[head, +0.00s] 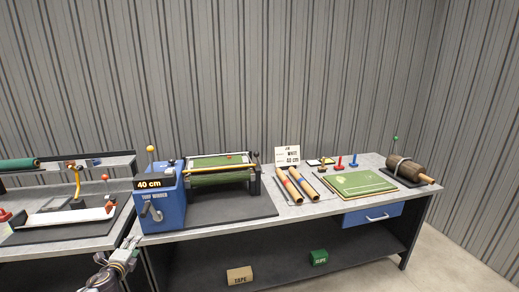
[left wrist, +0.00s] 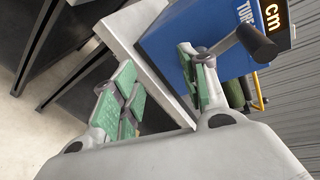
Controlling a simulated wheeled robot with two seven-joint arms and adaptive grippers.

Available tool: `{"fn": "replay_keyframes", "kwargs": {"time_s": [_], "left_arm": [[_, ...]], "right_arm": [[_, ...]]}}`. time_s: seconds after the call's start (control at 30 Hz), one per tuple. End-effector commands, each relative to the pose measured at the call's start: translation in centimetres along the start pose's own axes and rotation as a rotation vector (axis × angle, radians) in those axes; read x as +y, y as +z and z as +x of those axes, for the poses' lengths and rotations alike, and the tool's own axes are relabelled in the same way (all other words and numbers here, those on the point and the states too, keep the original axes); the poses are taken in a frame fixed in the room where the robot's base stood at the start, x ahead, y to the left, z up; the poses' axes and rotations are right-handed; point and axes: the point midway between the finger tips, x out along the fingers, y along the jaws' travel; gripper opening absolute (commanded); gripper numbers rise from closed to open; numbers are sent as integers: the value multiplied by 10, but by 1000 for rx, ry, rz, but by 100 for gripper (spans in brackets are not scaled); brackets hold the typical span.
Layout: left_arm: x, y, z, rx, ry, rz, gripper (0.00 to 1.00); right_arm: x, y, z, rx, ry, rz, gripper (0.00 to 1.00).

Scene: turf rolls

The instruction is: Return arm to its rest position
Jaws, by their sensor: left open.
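My left gripper (head: 123,258) is in the lower left of the head view, in front of the table's front edge and below the blue turf winder. In the left wrist view its green-padded fingers (left wrist: 160,98) are apart with nothing between them. The blue winder box (head: 160,205) has a grey crank (head: 152,209) and a "40 cm" display. The crank handle also shows in the left wrist view (left wrist: 257,43), just beyond one finger; I cannot tell whether they touch. My right gripper is not in view.
The grey table (head: 290,211) carries two brown rolls (head: 289,187), a green turf sheet (head: 358,184) and a dark roll on a stand (head: 405,168). A second bench (head: 70,240) stands at left. Tape (head: 239,275) and green (head: 318,257) boxes sit on the lower shelf.

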Motion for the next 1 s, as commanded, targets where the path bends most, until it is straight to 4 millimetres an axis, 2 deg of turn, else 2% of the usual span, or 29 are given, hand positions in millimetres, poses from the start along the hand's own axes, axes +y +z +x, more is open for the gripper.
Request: {"fn": "replay_keyframes", "kwargs": {"time_s": [0.03, 0.2, 0.27, 0.47, 0.6, 0.77, 1.0], "left_arm": [[19, 8, 4, -8, 33, -70, 44], [79, 28, 13, -39, 129, -310, 44], [104, 32, 14, -55, 165, -389, 44], [194, 32, 4, -115, 286, -635, 44], [256, 24, -13, -162, 366, -770, 44], [323, 7, -40, -217, 456, -887, 44], [414, -29, -92, -295, 587, -1011, 44]], "right_arm": [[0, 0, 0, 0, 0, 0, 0], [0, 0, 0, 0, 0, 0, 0], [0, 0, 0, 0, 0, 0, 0], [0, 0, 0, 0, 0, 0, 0], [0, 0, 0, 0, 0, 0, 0], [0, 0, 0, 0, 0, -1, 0], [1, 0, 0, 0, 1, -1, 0]]}}
